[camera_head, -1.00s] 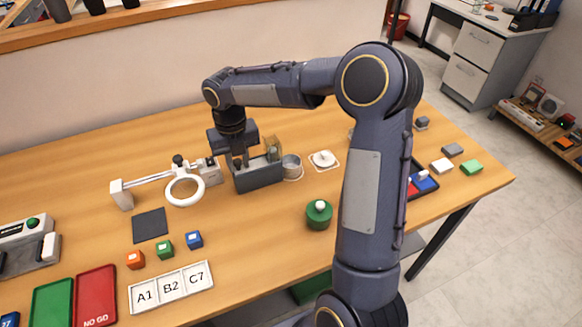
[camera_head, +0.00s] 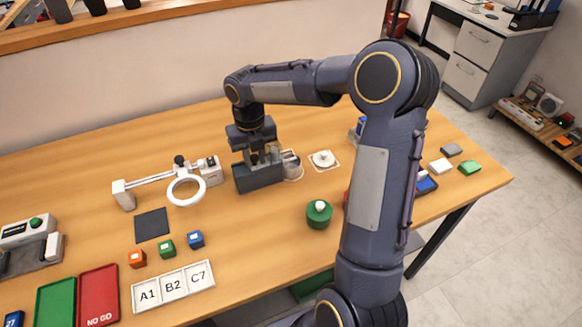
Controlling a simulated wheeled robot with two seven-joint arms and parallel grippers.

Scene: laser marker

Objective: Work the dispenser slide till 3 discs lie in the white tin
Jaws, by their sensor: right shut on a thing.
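The dispenser (camera_head: 256,180) is a dark grey block at the back middle of the table. My right gripper (camera_head: 262,160) reaches down onto its top, shut on a small part there that I take to be the slide's knob; the fingers mostly hide it. A small grey-white round tin (camera_head: 292,168) stands against the dispenser's right end, partly covered at its left by the dispenser's end. I cannot see whether any discs lie inside it. A tan, partly clear upright piece of the dispenser stands behind the gripper, mostly hidden. My left gripper is not in view.
A ring magnifier (camera_head: 187,190) on an arm stands left of the dispenser. A white dish (camera_head: 323,159) on a square pad and a green round pot (camera_head: 319,213) lie to the right. Coloured cubes and a label strip (camera_head: 173,286) are in front. My right arm hides part of the right side.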

